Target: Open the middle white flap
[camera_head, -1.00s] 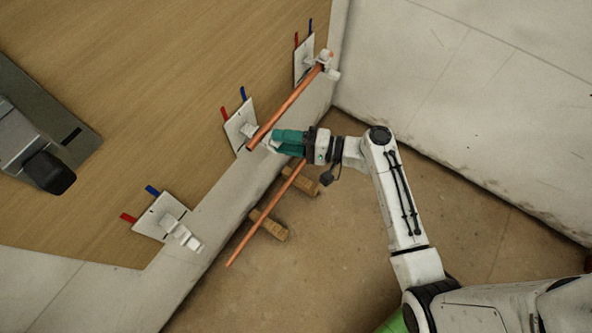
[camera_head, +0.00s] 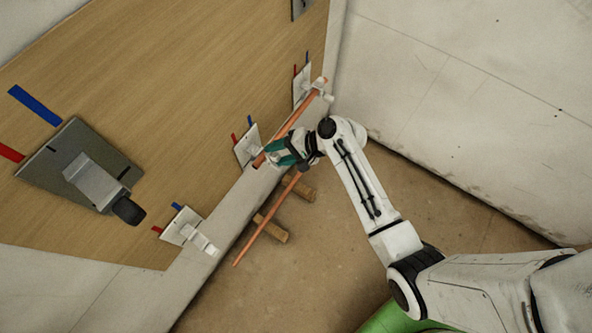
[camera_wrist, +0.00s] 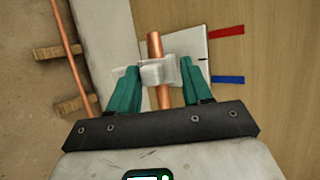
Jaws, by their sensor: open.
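The middle white plate (camera_head: 247,145) is on the wooden board, with a red and a blue strip above it. The white flap (camera_wrist: 160,72) stands out from this plate, and a copper pipe (camera_wrist: 155,44) passes through or against it; I cannot tell which. My gripper (camera_wrist: 158,66) has green fingers, open, one on each side of the flap and the pipe. I cannot tell whether they touch the flap. In the head view my gripper (camera_head: 278,152) hides most of the middle flap. The pipe's near end (camera_head: 259,161) sticks out past the fingers.
Another white plate and flap (camera_head: 190,232) sits lower left, and one (camera_head: 302,86) upper right, by the pipe's far end. A second copper pipe (camera_head: 255,242) lies over wooden blocks (camera_head: 272,228) on the floor. A grey plate with a valve (camera_head: 92,182) is at left.

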